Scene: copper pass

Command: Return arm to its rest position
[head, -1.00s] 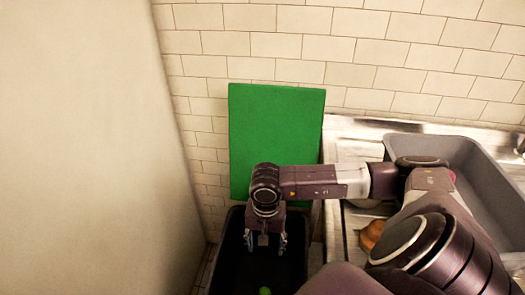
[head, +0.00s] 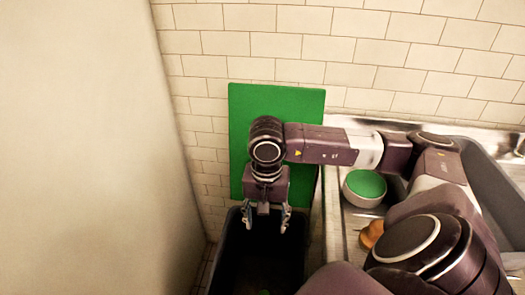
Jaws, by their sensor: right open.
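My right gripper (head: 265,224) points down over the black bin (head: 235,270) at the bottom of the head view. Its two fingers are apart with nothing between them. My right arm comes in from the lower right, over the counter, and bends left across to the bin. A small green thing (head: 264,292) shows at the bottom edge of the picture, inside the bin, mostly cut off. My left gripper does not show.
A green board (head: 270,100) stands against the tiled wall behind the bin. On the metal counter (head: 350,145) are a bowl with a green inside (head: 365,186), an orange-brown object (head: 371,234) and a grey tub (head: 490,190). A pale wall (head: 90,150) fills the left.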

